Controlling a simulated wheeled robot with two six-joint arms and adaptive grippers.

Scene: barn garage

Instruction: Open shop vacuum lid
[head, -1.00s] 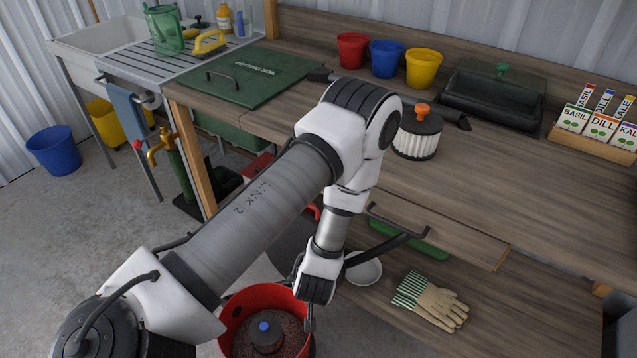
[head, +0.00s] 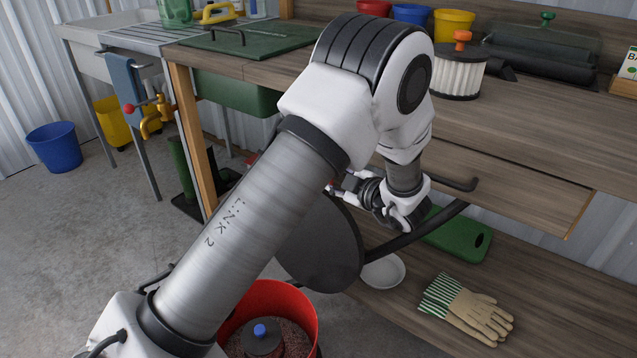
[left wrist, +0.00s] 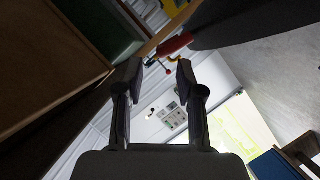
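The shop vacuum's red drum (head: 309,318) stands on the floor at the bottom of the head view, its top uncovered. A dark unit with a blue cap (head: 260,332) shows inside. The round dark lid (head: 320,250) stands steeply tilted up behind the drum, partly hidden by my left arm. My left gripper (head: 338,186) is near the lid's upper edge, partly hidden by the arm. In the left wrist view its two fingers (left wrist: 159,67) are apart and empty. A red handle-like part (left wrist: 172,46) lies just beyond the tips, beside the dark disc of the lid (left wrist: 245,20). My right gripper is not in view.
A dark hose (head: 415,235) passes beside the lid.

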